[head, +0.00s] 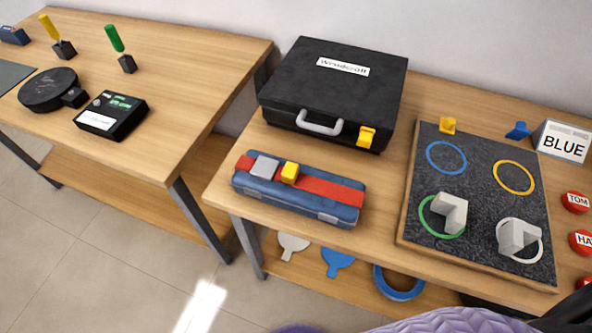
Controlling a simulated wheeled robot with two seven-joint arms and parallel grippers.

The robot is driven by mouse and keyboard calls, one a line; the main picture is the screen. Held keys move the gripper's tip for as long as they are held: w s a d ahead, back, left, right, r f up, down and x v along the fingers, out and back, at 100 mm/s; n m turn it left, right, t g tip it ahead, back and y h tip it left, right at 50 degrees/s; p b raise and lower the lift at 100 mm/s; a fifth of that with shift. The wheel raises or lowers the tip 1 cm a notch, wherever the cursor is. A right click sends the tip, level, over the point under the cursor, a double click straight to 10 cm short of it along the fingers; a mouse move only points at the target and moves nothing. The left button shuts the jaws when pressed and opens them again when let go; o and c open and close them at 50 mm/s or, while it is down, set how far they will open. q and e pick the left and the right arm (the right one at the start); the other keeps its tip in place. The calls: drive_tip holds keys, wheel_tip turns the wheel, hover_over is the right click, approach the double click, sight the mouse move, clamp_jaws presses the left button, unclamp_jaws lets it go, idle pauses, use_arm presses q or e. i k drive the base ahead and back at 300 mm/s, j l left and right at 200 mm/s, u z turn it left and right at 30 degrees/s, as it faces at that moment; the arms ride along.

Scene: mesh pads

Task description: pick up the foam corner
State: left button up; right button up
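Two pale grey, L-shaped foam corners stand on the dark speckled board (477,185) at the right. One foam corner (449,212) is upright at the green ring (428,222), overlapping its right side. The other foam corner (517,236) stands within the white ring (540,250), nearer the board's front right. Neither is held. Neither of my grippers shows in the head view.
A black case (335,85) and a blue box with a red band (270,195) stand left of the board. A BLUE sign (563,143) and red buttons (575,201) lie right of it. Yellow (447,125) and blue (518,131) pieces sit at its back edge.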

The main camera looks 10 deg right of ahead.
sight(455, 208)
drive_tip(key=z, duration=2.15)
